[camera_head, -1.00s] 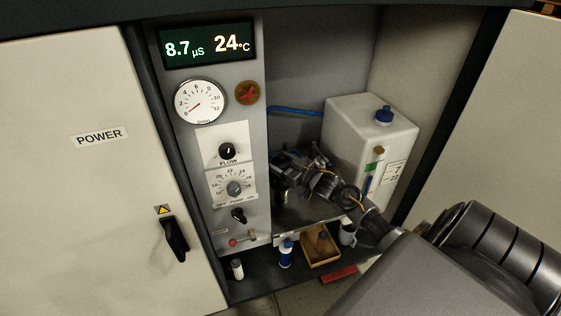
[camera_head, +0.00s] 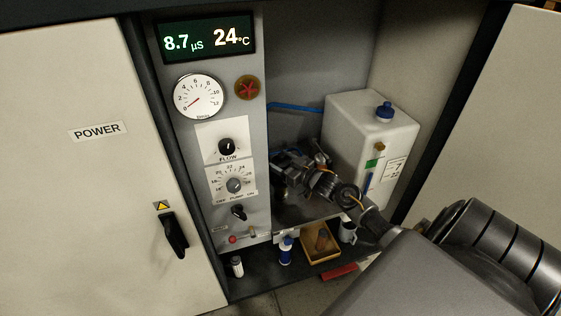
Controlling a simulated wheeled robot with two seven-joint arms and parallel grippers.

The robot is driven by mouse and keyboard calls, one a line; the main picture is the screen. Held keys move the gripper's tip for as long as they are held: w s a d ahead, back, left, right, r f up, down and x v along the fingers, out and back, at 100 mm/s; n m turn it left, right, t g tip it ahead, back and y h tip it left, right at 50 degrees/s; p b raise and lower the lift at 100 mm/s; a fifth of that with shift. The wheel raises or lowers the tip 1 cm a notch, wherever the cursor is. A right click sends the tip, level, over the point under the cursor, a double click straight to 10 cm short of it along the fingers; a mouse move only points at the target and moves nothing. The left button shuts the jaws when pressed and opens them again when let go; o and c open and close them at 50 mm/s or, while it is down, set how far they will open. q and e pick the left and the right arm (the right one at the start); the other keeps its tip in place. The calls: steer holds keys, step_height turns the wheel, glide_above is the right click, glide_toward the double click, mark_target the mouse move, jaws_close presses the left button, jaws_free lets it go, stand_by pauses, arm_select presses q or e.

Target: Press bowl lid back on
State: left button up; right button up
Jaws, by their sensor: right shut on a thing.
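My right arm comes in from the lower right, and its gripper (camera_head: 283,178) is inside the cabinet, just right of the control panel. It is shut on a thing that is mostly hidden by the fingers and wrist. A blue part (camera_head: 277,161) shows at the fingertips. The bowl and its lid cannot be made out clearly; the gripper covers that spot above the grey shelf. Whether the lid is seated cannot be told. My left gripper is not in view.
The control panel (camera_head: 212,124) with gauge and knobs stands close left of the gripper. A white tank (camera_head: 352,135) with a blue cap stands behind right. Below are a yellow-brown tray (camera_head: 309,256), a blue-and-white bottle (camera_head: 286,252) and a small white bottle (camera_head: 237,267).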

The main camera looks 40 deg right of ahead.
steer(key=shift+p, duration=0.4)
stand_by(0.7)
steer(key=shift+f, duration=0.7)
stand_by(1.7)
steer(key=o, duration=1.1)
steer(key=shift+o, duration=0.6)
steer(key=shift+o, duration=0.8)
steer(key=shift+s, duration=0.15)
